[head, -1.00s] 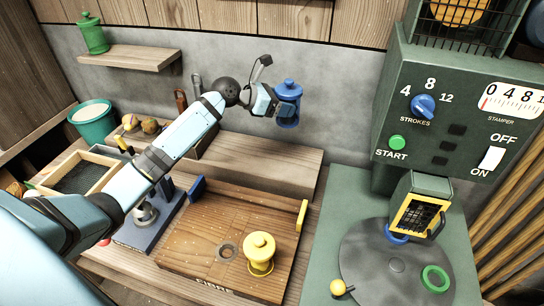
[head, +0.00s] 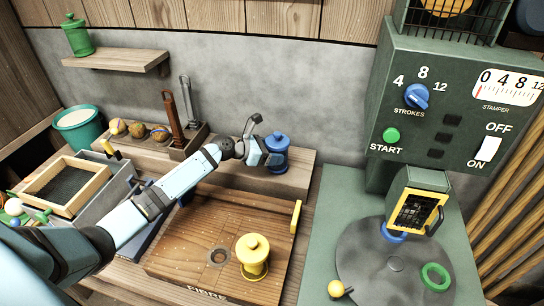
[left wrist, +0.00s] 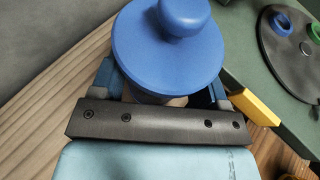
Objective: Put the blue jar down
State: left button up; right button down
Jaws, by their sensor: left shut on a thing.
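The blue jar (head: 277,151) is upright in my left gripper (head: 268,158), at the right part of the raised wooden ledge (head: 225,178) behind the board. In the left wrist view the jar's round blue lid and knob (left wrist: 168,45) fill the top middle, with the jaws (left wrist: 160,95) on both sides of the body. The jar's base is at or just above the ledge; I cannot tell whether it touches. My right gripper is not in view.
A yellow jar (head: 253,256) stands on the wooden board (head: 190,240) in front. A green jar (head: 77,36) is on the wall shelf (head: 115,60). The green stamper machine (head: 420,130) stands close on the right. Tools in a holder (head: 185,140) stand left on the ledge.

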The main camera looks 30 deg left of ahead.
pick_arm(q)
jog(key=shift+f, duration=0.6)
jog(key=o, duration=1.1)
jog(key=shift+o, duration=0.2)
jog(key=shift+s+a+r, duration=0.1)
jog(key=shift+r, duration=0.05)
jog(key=p+v, duration=0.1)
jog(key=v, duration=1)
jog(key=shift+s+a, duration=0.2)
jog(key=shift+s, duration=0.05)
